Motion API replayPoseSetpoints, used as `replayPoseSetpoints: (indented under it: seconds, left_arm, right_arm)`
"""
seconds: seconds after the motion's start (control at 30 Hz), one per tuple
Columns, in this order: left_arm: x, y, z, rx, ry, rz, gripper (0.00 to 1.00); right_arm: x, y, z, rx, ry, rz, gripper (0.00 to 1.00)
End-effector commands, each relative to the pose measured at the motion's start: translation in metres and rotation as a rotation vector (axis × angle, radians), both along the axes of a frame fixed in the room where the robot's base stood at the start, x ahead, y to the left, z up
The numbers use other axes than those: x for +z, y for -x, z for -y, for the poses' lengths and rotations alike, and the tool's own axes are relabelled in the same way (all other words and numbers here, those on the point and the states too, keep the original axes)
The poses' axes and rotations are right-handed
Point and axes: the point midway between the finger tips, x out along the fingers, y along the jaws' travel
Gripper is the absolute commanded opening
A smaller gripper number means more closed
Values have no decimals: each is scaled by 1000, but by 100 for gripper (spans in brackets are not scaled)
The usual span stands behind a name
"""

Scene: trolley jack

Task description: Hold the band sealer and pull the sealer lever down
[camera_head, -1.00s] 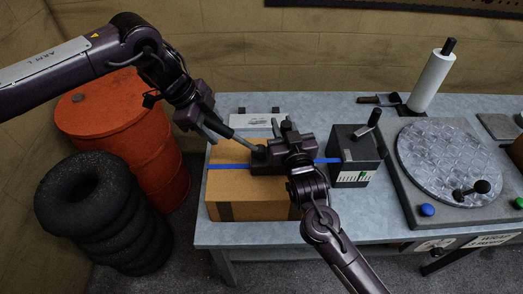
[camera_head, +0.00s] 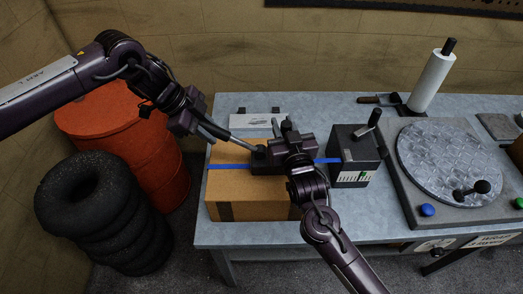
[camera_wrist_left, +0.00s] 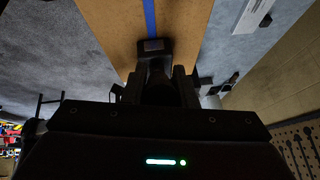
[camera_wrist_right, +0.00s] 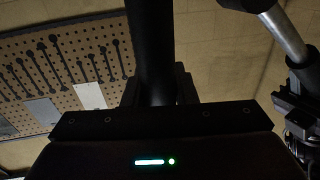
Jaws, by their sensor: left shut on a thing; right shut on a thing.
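The dark band sealer (camera_head: 265,165) sits on the blue strap (camera_head: 226,166) on top of the cardboard box (camera_head: 235,200). My right gripper (camera_head: 287,138) is shut on the sealer's upright black handle (camera_wrist_right: 152,55), seen in the right wrist view. My right gripper hides part of the sealer.
A dark strap box (camera_head: 355,160) stands right of the cardboard box. A turntable (camera_head: 445,165) and a white film roll (camera_head: 432,80) are further right. An orange drum (camera_head: 135,150) and stacked tyres (camera_head: 95,210) stand left of the bench.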

Motion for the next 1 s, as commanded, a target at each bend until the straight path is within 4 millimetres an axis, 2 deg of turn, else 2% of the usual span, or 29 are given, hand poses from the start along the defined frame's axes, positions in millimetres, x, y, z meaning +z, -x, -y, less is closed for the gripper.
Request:
replayPoseSetpoints:
  seconds: [0.5, 0.73, 1.0]
  left_arm:
    - [-49, 2, -21, 0, 349, -6, 0]
    - [-60, 1, -24, -2, 427, -2, 0]
    - [-64, 1, -25, -2, 449, 0, 0]
  right_arm:
    - [0, 0, -1, 2, -1, 1, 0]
    - [0, 0, -1, 2, -2, 1, 0]
    - [0, 0, -1, 2, -2, 1, 0]
